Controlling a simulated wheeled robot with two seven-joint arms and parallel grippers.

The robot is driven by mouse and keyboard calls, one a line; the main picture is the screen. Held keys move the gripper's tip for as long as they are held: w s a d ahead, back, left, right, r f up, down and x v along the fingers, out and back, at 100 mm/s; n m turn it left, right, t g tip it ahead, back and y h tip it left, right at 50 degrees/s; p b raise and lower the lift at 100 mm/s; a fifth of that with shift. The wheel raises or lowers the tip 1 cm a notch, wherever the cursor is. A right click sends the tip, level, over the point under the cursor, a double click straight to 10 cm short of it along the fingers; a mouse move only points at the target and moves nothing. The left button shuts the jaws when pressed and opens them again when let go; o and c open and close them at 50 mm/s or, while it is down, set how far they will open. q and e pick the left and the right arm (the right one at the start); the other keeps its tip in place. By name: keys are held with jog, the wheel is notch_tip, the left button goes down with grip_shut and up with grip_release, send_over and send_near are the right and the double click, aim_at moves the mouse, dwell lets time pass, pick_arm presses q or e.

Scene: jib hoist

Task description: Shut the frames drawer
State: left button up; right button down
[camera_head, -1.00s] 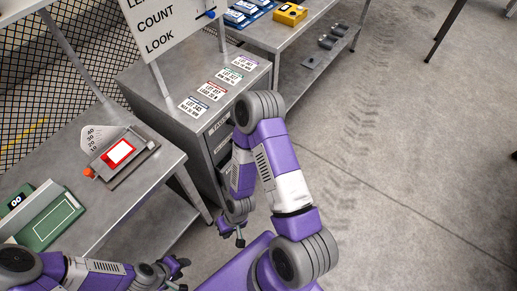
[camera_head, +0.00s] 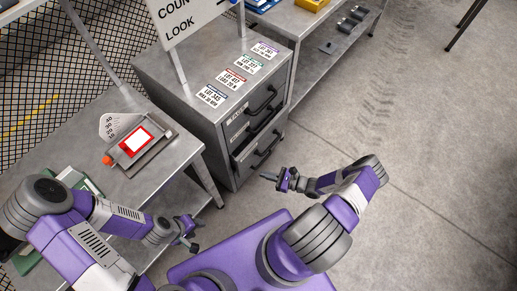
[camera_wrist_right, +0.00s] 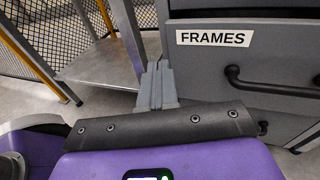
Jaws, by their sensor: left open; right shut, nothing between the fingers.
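The grey drawer cabinet (camera_head: 222,150) stands in the upper middle of the head view, with several black-handled drawers facing right. In the right wrist view the frames drawer (camera_wrist_right: 205,65) shows its white FRAMES label and black bar handle (camera_wrist_right: 275,86). A dark gap runs above its front, which seems to stand a little out; how far is hard to tell. My right gripper (camera_head: 269,176) is shut and empty, in front of and below the drawers, apart from them. Its closed fingers (camera_wrist_right: 156,84) point toward the drawer's left edge. My left gripper (camera_head: 189,236) is open and empty near the bench.
A metal bench (camera_head: 168,185) at left carries a red-and-white device (camera_head: 134,143). Label cards (camera_head: 231,79) and a sign (camera_head: 184,18) are on the cabinet top. Another bench (camera_head: 300,25) stands behind. The floor (camera_head: 400,150) at right is clear.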

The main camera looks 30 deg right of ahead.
jog(key=d+m+t+h, duration=0.4)
jog(key=d, duration=0.4)
jog(key=b, duration=0.2)
send_near(253, 146)
jog(key=x, duration=0.6)
jog(key=shift+w+a, duration=0.2)
jog(key=shift+w, duration=0.15)
